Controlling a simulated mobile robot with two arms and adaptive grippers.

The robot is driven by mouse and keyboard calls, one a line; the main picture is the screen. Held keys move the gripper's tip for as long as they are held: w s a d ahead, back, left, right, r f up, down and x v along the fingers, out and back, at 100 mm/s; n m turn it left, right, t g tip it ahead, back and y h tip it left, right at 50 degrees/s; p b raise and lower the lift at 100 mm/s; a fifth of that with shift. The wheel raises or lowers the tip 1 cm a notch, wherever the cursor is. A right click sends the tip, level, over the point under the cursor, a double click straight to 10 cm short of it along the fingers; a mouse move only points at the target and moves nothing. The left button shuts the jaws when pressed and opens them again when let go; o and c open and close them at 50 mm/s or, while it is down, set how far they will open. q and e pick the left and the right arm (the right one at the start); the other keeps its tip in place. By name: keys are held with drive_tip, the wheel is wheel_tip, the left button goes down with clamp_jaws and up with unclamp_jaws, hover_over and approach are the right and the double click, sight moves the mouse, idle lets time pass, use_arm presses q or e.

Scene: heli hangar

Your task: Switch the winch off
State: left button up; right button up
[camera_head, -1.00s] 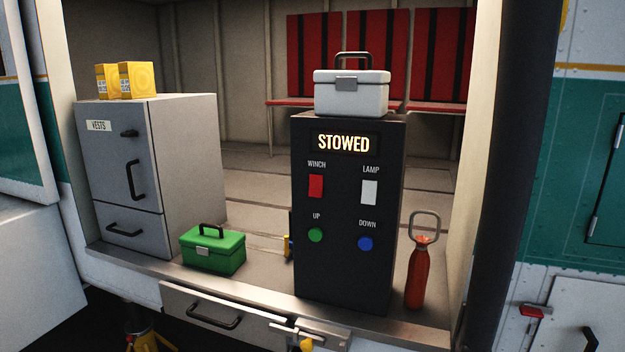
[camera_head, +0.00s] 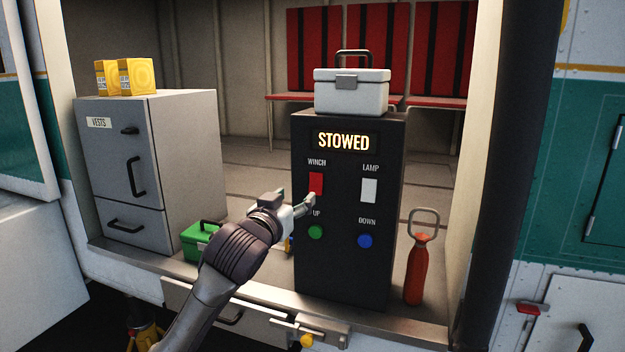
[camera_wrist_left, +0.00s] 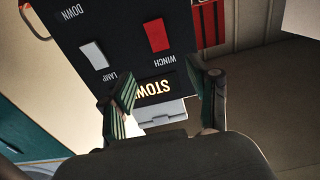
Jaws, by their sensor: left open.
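The black control box (camera_head: 342,270) stands on the helicopter's sill with a lit "STOWED" display (camera_head: 344,142). The red WINCH switch (camera_head: 316,184) is at its upper left. It also shows in the left wrist view (camera_wrist_left: 157,35), where the picture is upside down. My left gripper (camera_head: 296,200) is in front of the box, its fingertips just below and left of the red switch. In the left wrist view the fingers (camera_wrist_left: 160,90) are spread, with nothing between them but the box face beyond. I cannot tell whether a fingertip touches the box. My right gripper is out of view.
The white LAMP switch (camera_head: 369,190), green UP button (camera_head: 316,232) and blue DOWN button (camera_head: 365,241) share the panel. A white case (camera_head: 351,95) sits on top. A red bottle (camera_head: 416,272) stands at right, a green toolbox (camera_head: 197,240) and grey cabinet (camera_head: 187,160) at left.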

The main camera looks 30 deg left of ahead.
sight(315, 178)
use_arm(q)
drive_tip(key=p+x, duration=0.3)
drive_tip(key=x, duration=0.7)
drive_tip(key=shift+w+r, duration=0.1)
drive_tip(key=shift+w, duration=0.05)
drive_tip(key=shift+p+x, duration=0.4)
drive_tip(key=shift+x, duration=0.4)
